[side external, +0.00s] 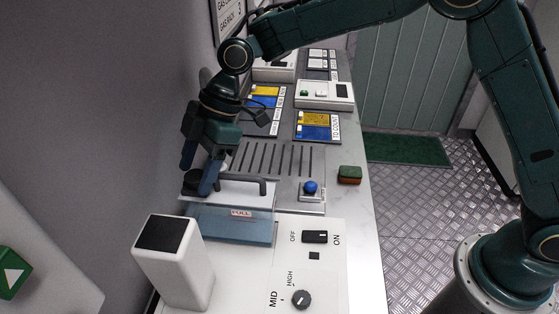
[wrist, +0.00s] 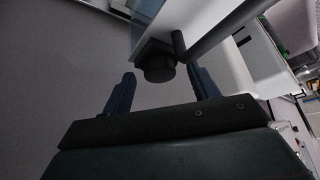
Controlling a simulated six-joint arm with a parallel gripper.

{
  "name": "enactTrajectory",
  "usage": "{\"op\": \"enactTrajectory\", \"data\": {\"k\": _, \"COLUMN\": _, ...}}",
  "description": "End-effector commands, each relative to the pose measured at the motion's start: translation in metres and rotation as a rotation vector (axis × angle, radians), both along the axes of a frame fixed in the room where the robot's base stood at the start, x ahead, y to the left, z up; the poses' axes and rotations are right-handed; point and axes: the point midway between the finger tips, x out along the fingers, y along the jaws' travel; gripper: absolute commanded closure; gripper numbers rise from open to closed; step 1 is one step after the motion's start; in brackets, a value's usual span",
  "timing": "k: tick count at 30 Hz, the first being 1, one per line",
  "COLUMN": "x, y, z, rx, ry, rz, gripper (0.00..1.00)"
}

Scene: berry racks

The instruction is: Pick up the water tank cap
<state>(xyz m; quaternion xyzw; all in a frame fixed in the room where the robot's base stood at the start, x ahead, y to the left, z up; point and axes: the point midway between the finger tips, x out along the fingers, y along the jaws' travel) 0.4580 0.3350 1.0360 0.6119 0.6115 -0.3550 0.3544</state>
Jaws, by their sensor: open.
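The water tank (side external: 228,226) is a translucent blue box with a white top and a "FULL" label, on the counter in the side external view. Its black round cap (side external: 191,185) sits at the left end of the top, partly hidden by my fingers. My gripper (side external: 196,178) is open and points down over the cap. In the wrist view the cap (wrist: 158,65) shows between the tips of my gripper (wrist: 161,74), with gaps on both sides. I cannot tell how deep the fingers reach around it.
A dark bar handle (side external: 262,186) rises from the tank top, right of the cap. The grey wall (side external: 100,110) is close on the left. A white box with a dark top (side external: 170,255) stands in front.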

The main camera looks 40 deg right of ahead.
Motion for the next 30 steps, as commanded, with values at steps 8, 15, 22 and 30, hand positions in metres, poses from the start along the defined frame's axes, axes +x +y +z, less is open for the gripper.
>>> {"op": "enactTrajectory", "data": {"k": 8, "x": -0.0001, "y": 0.0010, "z": -0.0012, "rx": 0.001, "ry": 0.000, "rz": 0.001, "gripper": 0.40}}
{"op": "enactTrajectory", "data": {"k": 15, "x": -0.0002, "y": 0.0009, "z": -0.0010, "rx": 0.001, "ry": 0.000, "rz": 0.001, "gripper": 0.40}}
{"op": "enactTrajectory", "data": {"k": 22, "x": -0.0002, "y": 0.0009, "z": -0.0008, "rx": 0.001, "ry": 0.000, "rz": 0.001, "gripper": 0.78}}
{"op": "enactTrajectory", "data": {"k": 30, "x": -0.0001, "y": 0.0010, "z": -0.0007, "rx": 0.001, "ry": -0.001, "rz": 0.000, "gripper": 0.79}}
